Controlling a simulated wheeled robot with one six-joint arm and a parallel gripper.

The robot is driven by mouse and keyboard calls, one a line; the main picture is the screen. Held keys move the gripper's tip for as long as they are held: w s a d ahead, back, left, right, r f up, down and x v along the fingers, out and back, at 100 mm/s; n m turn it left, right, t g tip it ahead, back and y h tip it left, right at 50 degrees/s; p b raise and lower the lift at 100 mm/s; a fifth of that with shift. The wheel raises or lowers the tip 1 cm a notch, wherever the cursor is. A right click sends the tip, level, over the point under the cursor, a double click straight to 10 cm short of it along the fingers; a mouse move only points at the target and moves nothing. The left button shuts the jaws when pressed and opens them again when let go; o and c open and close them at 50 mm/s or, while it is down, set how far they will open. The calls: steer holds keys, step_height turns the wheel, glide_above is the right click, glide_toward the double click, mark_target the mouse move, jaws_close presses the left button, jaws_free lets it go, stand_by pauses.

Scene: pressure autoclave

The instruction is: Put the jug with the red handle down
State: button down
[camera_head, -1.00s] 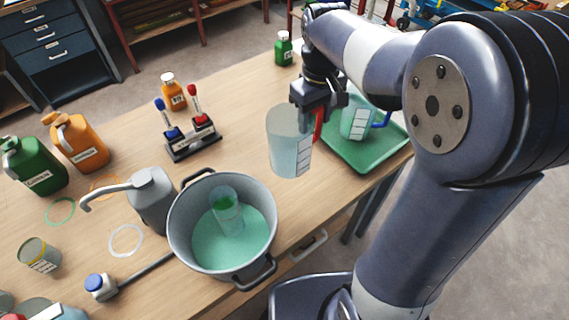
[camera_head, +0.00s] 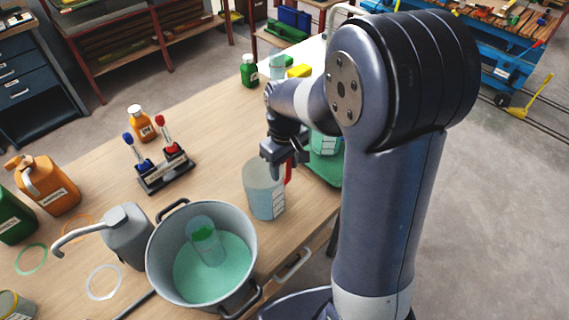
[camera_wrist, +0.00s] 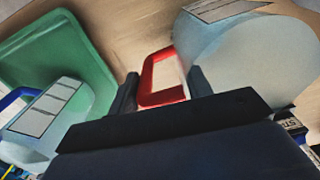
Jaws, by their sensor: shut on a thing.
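The jug with the red handle (camera_head: 264,192) is a clear, upright beaker with pale blue liquid and a white label. It is at the table's right side, between the grey pot and the green tray, low over or on the wood; I cannot tell whether its base touches. My gripper (camera_head: 287,160) is shut on its red handle, at the jug's right. In the wrist view the red handle (camera_wrist: 160,80) shows between the fingers (camera_wrist: 162,92), with the jug (camera_wrist: 240,55) to the right. The fingers hide part of the handle.
A green tray (camera_head: 325,173) holding a blue-handled jug (camera_wrist: 48,110) is close on the right, partly hidden by my arm. The grey pot (camera_head: 160,240) with green liquid stands at the lower left. A rack (camera_head: 165,178) stands farther left. Bare wood lies behind the jug.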

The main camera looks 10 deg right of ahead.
steer(key=c, duration=1.1)
jaws_free()
steer(key=shift+f, duration=0.15)
steer(key=shift+c, duration=0.2)
steer(key=o, duration=0.5)
steer(key=shift+c, duration=0.2)
step_height(320, 180, up, 12)
steer(key=shift+r, duration=0.2)
